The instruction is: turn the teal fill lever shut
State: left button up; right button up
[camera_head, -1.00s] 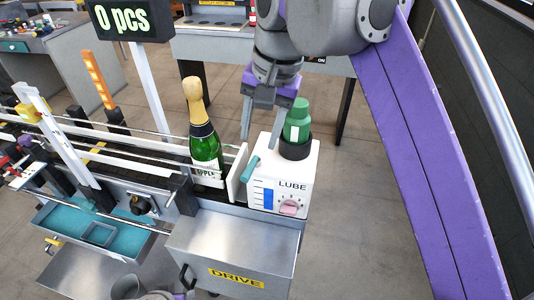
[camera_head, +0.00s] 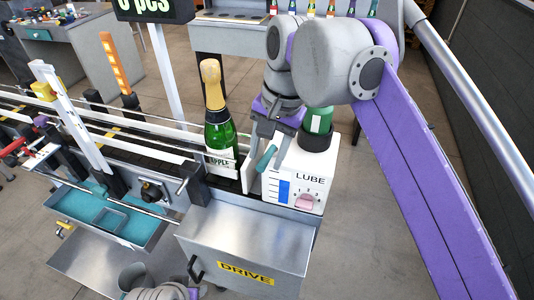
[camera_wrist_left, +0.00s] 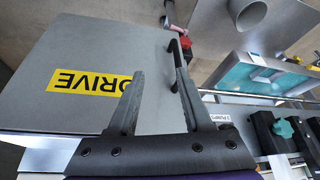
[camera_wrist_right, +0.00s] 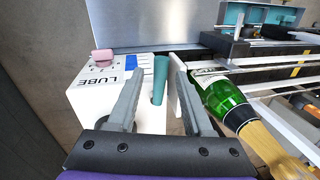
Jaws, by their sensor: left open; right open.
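The teal fill lever (camera_head: 265,157) is on the left side of the white LUBE box (camera_head: 296,192), tilted in the head view. My right gripper (camera_head: 266,152) is open, its fingers pointing down around the lever. In the right wrist view the lever (camera_wrist_right: 160,78) stands between the two open fingers, with visible gaps, so it does not look gripped. My left gripper (camera_wrist_left: 154,62) is open and empty in front of the grey DRIVE cabinet (camera_wrist_left: 75,62). In the head view only part of the left arm shows at the bottom edge.
A green foil-topped bottle (camera_head: 220,132) stands on the conveyor just left of the lever, close to my right gripper. A green lube bottle (camera_head: 318,121) sits on the box. A pink knob (camera_head: 308,201) is on its front. A teal tray (camera_head: 78,226) lies left.

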jog(key=shift+f, duration=0.1)
grip_shut()
dwell(1.4)
